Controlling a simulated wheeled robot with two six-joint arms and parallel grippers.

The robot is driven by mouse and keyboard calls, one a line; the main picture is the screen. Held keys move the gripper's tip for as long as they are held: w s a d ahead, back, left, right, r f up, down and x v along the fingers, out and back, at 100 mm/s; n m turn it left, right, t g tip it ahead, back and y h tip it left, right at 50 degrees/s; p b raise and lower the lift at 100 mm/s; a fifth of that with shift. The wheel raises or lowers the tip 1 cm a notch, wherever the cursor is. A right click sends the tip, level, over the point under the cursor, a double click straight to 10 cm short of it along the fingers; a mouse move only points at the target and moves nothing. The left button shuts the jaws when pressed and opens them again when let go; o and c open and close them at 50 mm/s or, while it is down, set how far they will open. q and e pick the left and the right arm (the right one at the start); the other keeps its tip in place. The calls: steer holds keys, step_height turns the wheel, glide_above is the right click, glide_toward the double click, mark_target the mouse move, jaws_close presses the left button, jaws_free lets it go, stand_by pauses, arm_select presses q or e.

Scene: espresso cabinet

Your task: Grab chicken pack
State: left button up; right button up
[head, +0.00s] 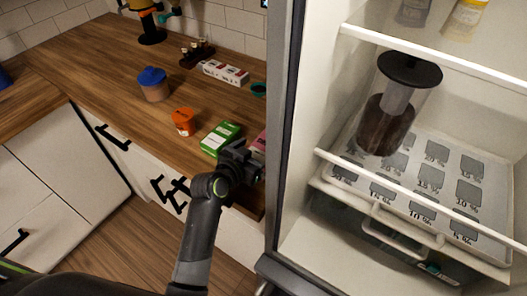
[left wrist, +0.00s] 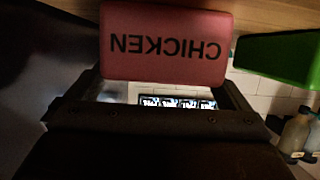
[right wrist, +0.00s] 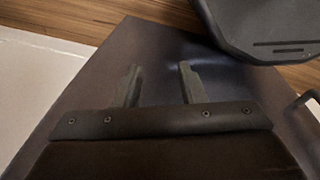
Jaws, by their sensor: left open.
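The chicken pack (left wrist: 165,45) is a pinkish-red block with CHICKEN printed on it, upside down in the left wrist view. In the head view only a pink part of it (head: 259,143) shows at the counter's edge beside the fridge, the rest hidden by my left gripper. My left gripper (head: 250,163) is open right in front of the pack, its fingers spread to about the pack's width. I cannot tell whether they touch it. My right gripper (right wrist: 158,82) is open and empty, with a dark surface behind its fingers; it is not in the head view.
A green box (head: 221,138) stands close left of the pack. An orange container (head: 184,122) and a blue-lidded jar (head: 153,84) are farther left on the wooden counter (head: 95,80). The fridge wall (head: 287,130) stands close on the right.

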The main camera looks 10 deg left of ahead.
arm_select(q)
steer(key=shift+w+d+f, duration=0.15)
steer(key=shift+w, duration=0.3)
steer(key=shift+c, duration=0.3)
steer(key=c, duration=1.2)
